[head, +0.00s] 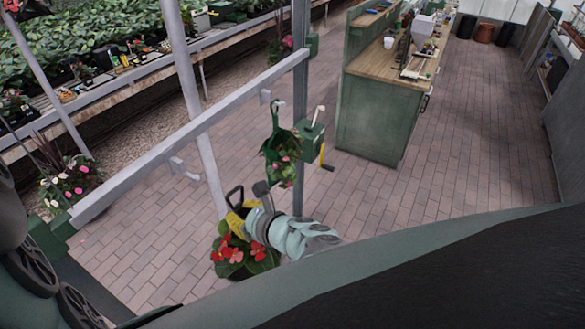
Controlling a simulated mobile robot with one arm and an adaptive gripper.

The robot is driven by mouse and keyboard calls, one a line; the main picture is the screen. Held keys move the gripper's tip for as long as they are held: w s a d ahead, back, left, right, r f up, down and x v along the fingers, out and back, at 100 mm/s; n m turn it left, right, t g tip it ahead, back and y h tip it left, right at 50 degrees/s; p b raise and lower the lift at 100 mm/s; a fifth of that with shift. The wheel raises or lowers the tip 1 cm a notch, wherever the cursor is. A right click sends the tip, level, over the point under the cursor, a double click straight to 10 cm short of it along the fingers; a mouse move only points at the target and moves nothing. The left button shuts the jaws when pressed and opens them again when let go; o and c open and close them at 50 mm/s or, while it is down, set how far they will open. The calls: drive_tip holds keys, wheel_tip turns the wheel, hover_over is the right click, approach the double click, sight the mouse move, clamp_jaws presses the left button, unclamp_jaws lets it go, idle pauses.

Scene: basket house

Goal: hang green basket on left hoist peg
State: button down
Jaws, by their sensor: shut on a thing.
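A grey hoist bar runs from lower left to upper centre. A green basket (277,147) with pink flowers hangs near the bar's upper end, apart from my gripper. My gripper (246,208) is in the middle of the view, below the bar, shut on a basket with red flowers (236,254). A dark loop and yellow parts show at the jaws. The grip itself and this basket's colour are largely hidden by my wrist and the leaves.
A post with a green box (312,142) and a yellow-handled crank stands right of the green basket. A green workbench (375,113) stands behind it. Planting benches (110,85) line the left, with a potted plant (70,187) near them. The brick floor (450,150) at right is clear.

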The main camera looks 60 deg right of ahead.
drive_tip(key=w, duration=0.8)
drive_tip(key=shift+w+a, duration=0.25)
drive_tip(key=shift+w, duration=0.05)
idle(0.3)
idle(0.5)
drive_tip(key=shift+w+r, duration=0.1)
drive_tip(key=shift+r, duration=0.05)
idle(0.6)
drive_tip(key=w+b, duration=0.2)
drive_tip(key=w, duration=0.1)
drive_tip(key=shift+w+a, duration=0.1)
idle(0.5)
drive_tip(key=shift+b, duration=0.3)
drive_tip(key=shift+w+a+b, duration=0.2)
drive_tip(key=shift+w+b, duration=0.35)
drive_tip(key=shift+w, duration=0.3)
